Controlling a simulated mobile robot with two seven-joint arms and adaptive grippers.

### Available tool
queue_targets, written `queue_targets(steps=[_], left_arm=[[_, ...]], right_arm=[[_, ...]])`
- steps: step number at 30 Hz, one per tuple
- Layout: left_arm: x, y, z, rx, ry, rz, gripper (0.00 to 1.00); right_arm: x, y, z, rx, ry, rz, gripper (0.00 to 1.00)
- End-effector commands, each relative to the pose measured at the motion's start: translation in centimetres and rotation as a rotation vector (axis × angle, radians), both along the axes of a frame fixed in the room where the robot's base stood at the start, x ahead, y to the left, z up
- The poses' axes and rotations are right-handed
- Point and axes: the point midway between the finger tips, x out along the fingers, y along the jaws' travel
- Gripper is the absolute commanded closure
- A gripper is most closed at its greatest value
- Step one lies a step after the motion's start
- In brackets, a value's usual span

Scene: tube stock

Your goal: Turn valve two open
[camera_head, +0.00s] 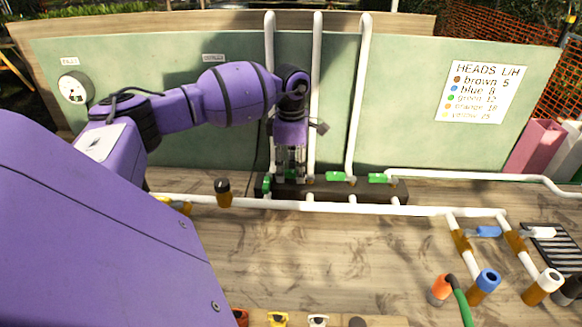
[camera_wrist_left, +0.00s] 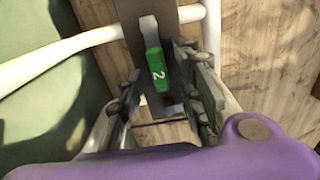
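The green handle of valve two (camera_wrist_left: 156,67), marked "2", shows in the left wrist view on a dark block (camera_wrist_left: 180,15). Its long side runs roughly along the block. My left gripper (camera_wrist_left: 160,100) is open, with one finger on each side of the handle's line. I see gaps between the fingers and the handle; whether they reach down to its height I cannot tell. In the head view the left gripper (camera_head: 291,172) points down at the dark block (camera_head: 350,191) and hides most of valve two. My right gripper is not in view.
Other green handles (camera_head: 337,176) (camera_head: 379,178) sit to the right on the block, and one (camera_head: 266,184) to the left. White upright pipes (camera_head: 317,90) stand close by the gripper. A white pipe (camera_head: 330,207) runs along the front. A sign (camera_head: 482,93) hangs on the panel.

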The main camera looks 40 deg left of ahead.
Motion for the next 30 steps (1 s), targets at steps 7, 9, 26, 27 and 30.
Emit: queue_targets(steps=[7, 9, 26, 27, 30], left_arm=[[0.0, 0.0, 0.04, 0.0, 0.0, 0.0, 0.96], [0.0, 0.0, 0.05, 0.0, 0.0, 0.0, 1.0], [0.0, 0.06, 0.09, 0.001, -0.001, 0.055, 1.0], [0.0, 0.08, 0.09, 0.001, -0.001, 0.073, 1.0], [-0.01, 0.11, 0.1, 0.001, -0.001, 0.133, 1.0]], right_arm=[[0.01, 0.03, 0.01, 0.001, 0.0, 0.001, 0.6], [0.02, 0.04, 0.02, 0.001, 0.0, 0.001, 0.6], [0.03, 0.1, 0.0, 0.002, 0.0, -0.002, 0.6], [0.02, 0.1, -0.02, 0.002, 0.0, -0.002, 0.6], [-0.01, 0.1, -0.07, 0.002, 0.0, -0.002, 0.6]])
